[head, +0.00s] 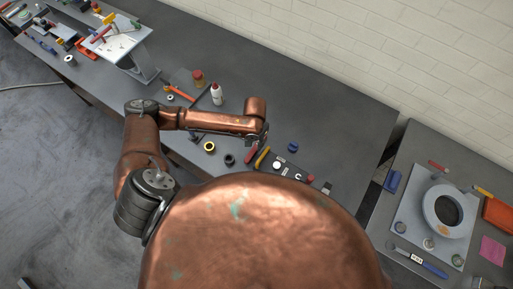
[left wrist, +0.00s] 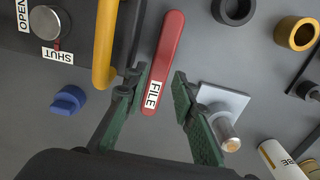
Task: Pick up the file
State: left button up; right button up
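In the left wrist view my left gripper (left wrist: 154,88) is open, with green-padded fingers. The labelled end of the handle appears between the fingertips, with a gap on each side. I cannot tell how far below the fingertips it is. My right gripper is not in view.
A blue knob (left wrist: 68,100), a black ring (left wrist: 233,10) and a yellow ring (left wrist: 297,33) lie around.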

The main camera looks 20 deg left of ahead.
aim_at(255, 148)
pick_arm(q)
notch_tip(255, 148, down, 5)
jog(key=shift+a+f+p, duration=0.1)
jog(key=shift+f+p, duration=0.05)
jog(key=shift+p, duration=0.15)
grip_shut()
dwell(0.3)
